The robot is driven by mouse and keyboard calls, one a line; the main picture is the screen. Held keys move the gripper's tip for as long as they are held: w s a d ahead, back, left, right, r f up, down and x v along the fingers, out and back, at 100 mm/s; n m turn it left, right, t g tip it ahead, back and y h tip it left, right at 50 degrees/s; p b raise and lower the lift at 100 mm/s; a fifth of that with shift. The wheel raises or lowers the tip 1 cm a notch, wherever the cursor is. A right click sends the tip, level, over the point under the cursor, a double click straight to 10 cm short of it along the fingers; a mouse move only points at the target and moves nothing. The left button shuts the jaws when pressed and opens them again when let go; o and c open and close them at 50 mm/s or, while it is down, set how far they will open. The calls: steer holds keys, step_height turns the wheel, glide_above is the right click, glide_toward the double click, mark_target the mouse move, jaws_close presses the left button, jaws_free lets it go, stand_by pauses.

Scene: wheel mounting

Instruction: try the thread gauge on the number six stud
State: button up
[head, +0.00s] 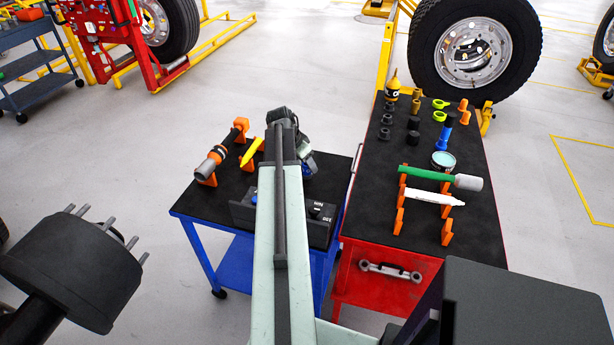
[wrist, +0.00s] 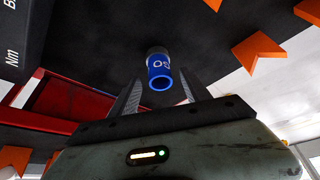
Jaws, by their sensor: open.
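A blue cylinder (wrist: 159,72) with white lettering and a dark end, which looks like the thread gauge, shows in the wrist view. It stands out from a black tabletop, its open round end facing the camera. My gripper (wrist: 158,92) is open, with a finger on either side of the cylinder; I cannot tell whether they touch it. In the head view my gripper (head: 305,160) is over the blue table, partly hidden by my arm. The dark hub (head: 72,275) is at lower left with several grey studs (head: 111,213); no stud numbers are readable.
The blue table (head: 188,212) holds a dark torque box (head: 320,225), an orange-and-grey tool (head: 215,160) and a yellow marker (head: 251,151) on stands. The red table (head: 470,220) carries sockets, a green-handled mallet (head: 430,174) and a white marker (head: 432,198). Open floor lies between hub and blue table.

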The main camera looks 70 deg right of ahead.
steer(key=b+x, duration=0.3)
steer(key=x, duration=0.1)
steer(key=shift+f, duration=0.3)
steer(key=shift+r, duration=0.2)
jaws_close()
step_height(320, 180, up, 10)
steer(key=p, duration=1)
